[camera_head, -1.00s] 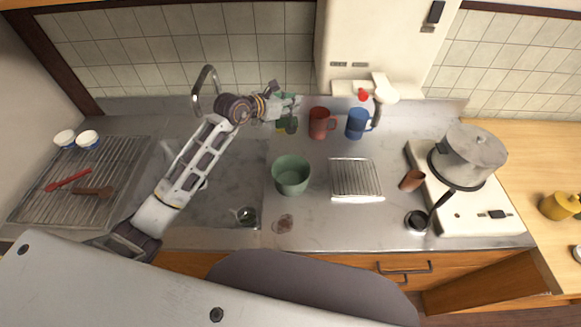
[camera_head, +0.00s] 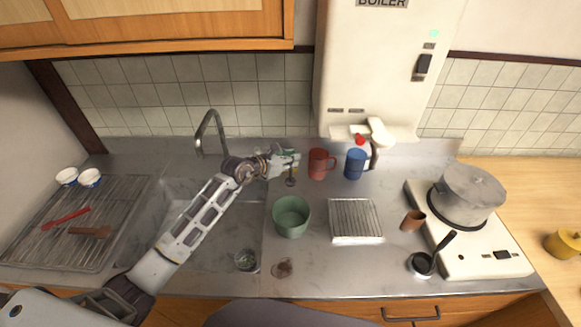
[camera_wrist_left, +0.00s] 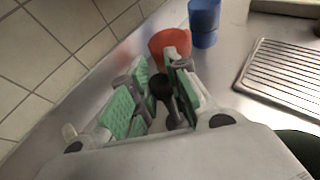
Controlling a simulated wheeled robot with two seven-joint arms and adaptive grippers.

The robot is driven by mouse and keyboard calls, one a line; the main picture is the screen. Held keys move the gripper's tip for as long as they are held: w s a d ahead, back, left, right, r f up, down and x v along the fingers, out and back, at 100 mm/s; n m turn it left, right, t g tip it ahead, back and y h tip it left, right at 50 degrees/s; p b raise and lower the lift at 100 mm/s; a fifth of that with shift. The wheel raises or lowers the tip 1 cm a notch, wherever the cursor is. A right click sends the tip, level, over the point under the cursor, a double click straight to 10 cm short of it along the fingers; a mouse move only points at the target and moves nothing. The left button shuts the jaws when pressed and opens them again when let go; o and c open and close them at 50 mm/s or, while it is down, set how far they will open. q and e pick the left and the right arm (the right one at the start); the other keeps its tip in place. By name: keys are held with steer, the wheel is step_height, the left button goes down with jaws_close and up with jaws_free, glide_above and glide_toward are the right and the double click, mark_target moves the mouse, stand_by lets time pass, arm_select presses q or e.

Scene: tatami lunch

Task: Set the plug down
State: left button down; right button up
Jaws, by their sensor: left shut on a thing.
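My left gripper (camera_head: 292,160) reaches over the back of the counter, to the left of the red mug (camera_head: 320,164). It is shut on a small dark plug (camera_head: 291,182), which shows just below the fingertips. In the left wrist view, the dark plug (camera_wrist_left: 160,88) sits between the two green-padded fingers of the left gripper (camera_wrist_left: 158,82). Its lower part is partly hidden by the fingers, and I cannot tell whether it touches the counter. My right gripper is not in view.
A blue mug (camera_head: 355,164) stands right of the red mug. A green bowl (camera_head: 291,217) stands in front of the gripper. The sink (camera_head: 215,215) lies left, below my arm, with a tall faucet (camera_head: 210,122). A wire rack (camera_head: 355,220) lies to the right.

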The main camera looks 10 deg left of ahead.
mark_target(290, 180)
arm_select(q)
steer(key=shift+f, duration=1.9)
steer(key=c, duration=1.4)
jaws_free()
steer(key=shift+o, duration=0.2)
steer(key=shift+s, duration=0.1)
steer(key=b+v, duration=0.1)
steer(key=v, duration=1.1)
